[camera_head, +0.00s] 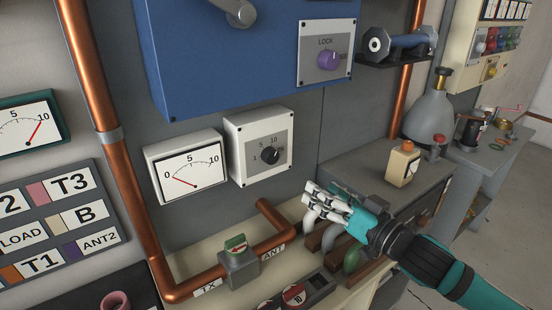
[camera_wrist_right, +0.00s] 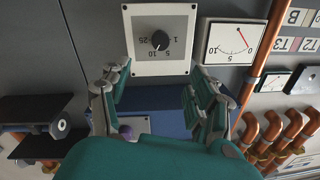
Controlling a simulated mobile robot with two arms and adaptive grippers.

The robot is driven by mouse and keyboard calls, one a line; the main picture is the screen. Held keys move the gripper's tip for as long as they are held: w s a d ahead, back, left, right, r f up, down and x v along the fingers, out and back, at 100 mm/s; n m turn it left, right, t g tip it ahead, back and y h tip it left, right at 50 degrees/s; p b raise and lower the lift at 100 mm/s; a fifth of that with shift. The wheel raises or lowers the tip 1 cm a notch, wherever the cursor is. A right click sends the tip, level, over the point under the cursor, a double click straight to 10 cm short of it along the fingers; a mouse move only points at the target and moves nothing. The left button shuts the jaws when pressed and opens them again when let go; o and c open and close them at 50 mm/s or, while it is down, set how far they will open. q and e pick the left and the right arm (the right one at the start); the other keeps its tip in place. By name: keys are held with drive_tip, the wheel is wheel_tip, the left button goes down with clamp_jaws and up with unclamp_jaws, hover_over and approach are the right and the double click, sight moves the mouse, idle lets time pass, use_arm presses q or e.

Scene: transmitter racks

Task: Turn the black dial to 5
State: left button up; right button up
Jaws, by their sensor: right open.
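The black dial (camera_head: 270,156) sits on a white square panel (camera_head: 246,172) on the grey wall, with marks including 1, 5 and 10. Where its pointer stands is too small to tell. In the right wrist view the dial (camera_wrist_right: 160,39) appears upside down, beyond the fingers. My right gripper (camera_head: 314,202) is open and empty, below and to the right of the dial panel, apart from it. Its teal and grey fingers (camera_wrist_right: 157,98) are spread in the right wrist view. My left gripper is in neither view.
A white meter (camera_head: 188,167) stands left of the dial panel, its red needle near 0. A blue cabinet (camera_head: 225,50) with a purple LOCK knob (camera_head: 329,59) is above.

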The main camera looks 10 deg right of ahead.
sight(274, 158)
drive_tip(key=p+x, duration=0.4)
drive_tip(key=x, duration=1.2)
drive_tip(key=shift+w+a, duration=0.2)
drive_tip(key=shift+w, duration=0.15)
drive_tip(key=c, duration=1.2)
drive_tip(key=shift+o, duration=0.2)
drive_tip(key=shift+n, duration=0.3)
